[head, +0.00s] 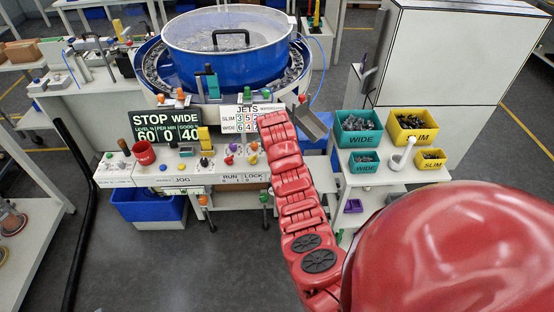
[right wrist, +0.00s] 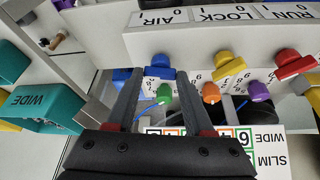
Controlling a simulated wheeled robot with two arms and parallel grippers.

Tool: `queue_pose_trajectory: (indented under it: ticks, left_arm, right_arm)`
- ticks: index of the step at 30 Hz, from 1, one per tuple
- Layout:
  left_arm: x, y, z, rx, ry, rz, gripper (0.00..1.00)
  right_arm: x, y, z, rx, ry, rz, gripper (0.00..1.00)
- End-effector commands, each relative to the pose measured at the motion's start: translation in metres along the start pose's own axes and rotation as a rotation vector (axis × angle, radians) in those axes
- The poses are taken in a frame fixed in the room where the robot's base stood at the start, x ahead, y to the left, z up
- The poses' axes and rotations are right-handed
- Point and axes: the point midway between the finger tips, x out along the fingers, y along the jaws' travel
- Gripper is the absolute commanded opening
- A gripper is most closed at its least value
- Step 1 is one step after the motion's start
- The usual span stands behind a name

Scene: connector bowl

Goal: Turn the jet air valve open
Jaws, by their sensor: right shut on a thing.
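In the right wrist view, upside down, a blue valve handle (right wrist: 160,62) sits on the panel edge below the AIR label (right wrist: 160,18). My right gripper (right wrist: 157,76) has its fingertips at this blue handle, one on each side, shut on it. The fingers partly cover it, and its turn angle is hard to read. In the head view my red right arm (head: 292,185) reaches to the machine's right end and hides the valve and the gripper. My left gripper is not in view.
Green (right wrist: 164,93), orange (right wrist: 211,93) and purple (right wrist: 259,91) knobs sit close to the fingers. A red knob (right wrist: 295,64) is further right. A teal WIDE bin (right wrist: 42,106) stands at left. A blue bowl feeder (head: 228,62) stands behind the panel.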

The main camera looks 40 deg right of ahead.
Motion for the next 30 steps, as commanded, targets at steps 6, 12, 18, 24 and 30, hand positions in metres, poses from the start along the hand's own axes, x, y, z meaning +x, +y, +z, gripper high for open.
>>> queue_pose_trajectory:
  ticks: [6,12,18,24,30]
  left_arm:
    - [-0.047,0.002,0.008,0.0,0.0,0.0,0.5]
    - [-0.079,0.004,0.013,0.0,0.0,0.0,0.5]
    - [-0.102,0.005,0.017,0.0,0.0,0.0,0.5]
    - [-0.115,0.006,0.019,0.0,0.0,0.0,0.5]
    - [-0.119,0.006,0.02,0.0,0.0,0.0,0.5]
  right_arm:
    - [0.009,-0.004,0.003,0.185,0.001,0.074,0.0]
    - [0.008,-0.006,0.003,0.338,0.0,0.137,0.0]
    - [0.005,-0.006,0.001,0.455,-0.001,0.185,0.0]
    - [0.004,-0.005,0.001,0.526,-0.003,0.218,0.0]
    - [0.001,-0.006,-0.002,0.557,-0.001,0.229,0.0]
